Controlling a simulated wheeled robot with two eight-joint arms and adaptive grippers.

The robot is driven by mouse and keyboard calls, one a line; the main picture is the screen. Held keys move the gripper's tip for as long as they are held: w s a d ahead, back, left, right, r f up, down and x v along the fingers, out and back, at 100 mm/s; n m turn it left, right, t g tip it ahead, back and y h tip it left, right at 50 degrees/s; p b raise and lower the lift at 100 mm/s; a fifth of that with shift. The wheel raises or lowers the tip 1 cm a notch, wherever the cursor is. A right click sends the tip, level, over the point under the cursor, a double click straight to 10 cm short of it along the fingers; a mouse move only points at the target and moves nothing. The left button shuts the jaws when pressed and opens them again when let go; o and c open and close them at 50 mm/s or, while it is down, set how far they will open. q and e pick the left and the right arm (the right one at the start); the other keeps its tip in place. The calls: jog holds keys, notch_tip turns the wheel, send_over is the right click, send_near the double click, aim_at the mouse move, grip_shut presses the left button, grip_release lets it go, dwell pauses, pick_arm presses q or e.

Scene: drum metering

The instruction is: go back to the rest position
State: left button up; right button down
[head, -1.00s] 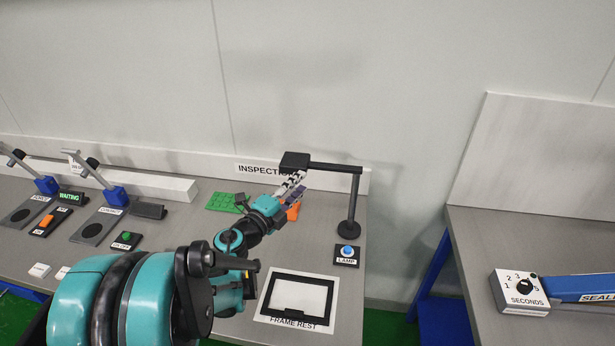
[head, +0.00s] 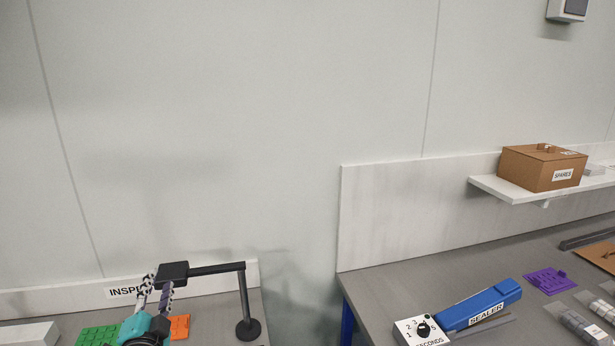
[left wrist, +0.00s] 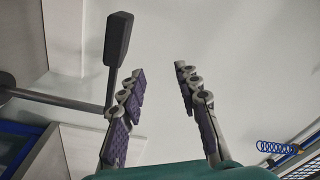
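My left gripper (head: 153,299) is at the bottom left of the head view, raised at the inspection station next to the black lamp head (head: 172,274). In the left wrist view its two fingers (left wrist: 163,97) stand apart with nothing between them. The lamp head (left wrist: 118,38) shows there just beyond the left finger; I cannot tell whether they touch. The lamp stand (head: 244,300) rises to the right of the gripper. My right gripper is in neither view.
A green plate (head: 97,336) and an orange piece (head: 180,326) lie by the gripper. On the right bench are the blue sealer (head: 487,304), its seconds dial box (head: 421,331) and a purple piece (head: 550,281). A spares box (head: 541,168) stands on a shelf (head: 490,184). A gap separates the benches.

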pick_arm(q)
jog(key=s+d+f+n+g+h, duration=0.4)
jog(key=s+d+f+n+g, duration=0.5)
jog(key=s+d+f, duration=0.7)
jog(key=s+f+g, duration=0.1)
jog(key=s+g, duration=0.1)
jog(key=shift+s+d+h, duration=0.3)
jog(key=shift+s+h, duration=0.05)
jog(key=shift+h, duration=0.05)
jog(key=shift+a+r, duration=0.1)
